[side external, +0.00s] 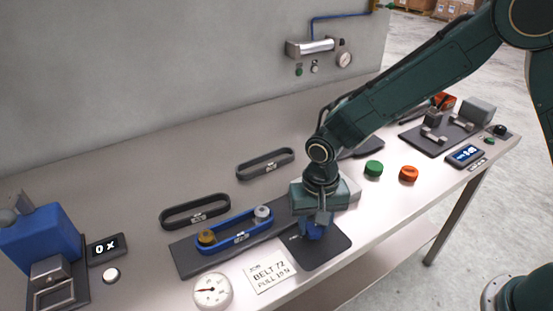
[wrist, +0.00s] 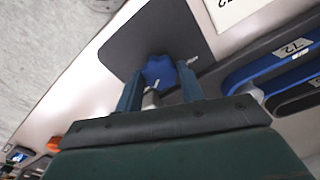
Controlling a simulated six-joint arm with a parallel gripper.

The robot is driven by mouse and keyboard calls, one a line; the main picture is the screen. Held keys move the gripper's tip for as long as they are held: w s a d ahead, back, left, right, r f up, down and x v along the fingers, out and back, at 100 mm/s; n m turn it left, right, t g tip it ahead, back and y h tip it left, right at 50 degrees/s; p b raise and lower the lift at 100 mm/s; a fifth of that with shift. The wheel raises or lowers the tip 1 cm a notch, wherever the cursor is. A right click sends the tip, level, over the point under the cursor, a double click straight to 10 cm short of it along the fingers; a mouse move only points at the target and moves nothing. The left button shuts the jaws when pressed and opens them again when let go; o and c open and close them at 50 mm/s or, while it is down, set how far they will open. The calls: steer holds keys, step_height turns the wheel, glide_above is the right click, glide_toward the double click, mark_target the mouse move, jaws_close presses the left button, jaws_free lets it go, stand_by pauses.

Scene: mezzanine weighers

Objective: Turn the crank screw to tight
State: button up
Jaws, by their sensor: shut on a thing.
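The crank screw shows as a blue knob (side external: 316,231) on a dark plate (side external: 330,250) at the front of the bench. In the wrist view the blue knob (wrist: 158,70) sits between the two fingers. My gripper (side external: 318,222) points down and is shut on the knob; it also shows in the wrist view (wrist: 160,80). A blue belt (side external: 228,246) marked 72 loops around a brass pulley (side external: 207,237) and a grey pulley (side external: 262,212). A round dial gauge (side external: 212,291) lies in front, its reading too small to tell. The screw's shaft is hidden.
A card (side external: 269,280) reading "BELT 72" lies beside the plate. Two dark belts (side external: 196,211) (side external: 265,163) lie behind. A blue machine (side external: 42,240) stands at left. Green (side external: 374,169) and orange (side external: 408,174) knobs sit to the right, before a dark fixture plate (side external: 420,143).

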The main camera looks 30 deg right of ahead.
mark_target(315, 227)
steer(key=o, duration=1)
steer(key=shift+r, duration=0.1)
step_height(315, 227, up, 14)
steer(key=shift+f, duration=0.2)
stand_by(0.3)
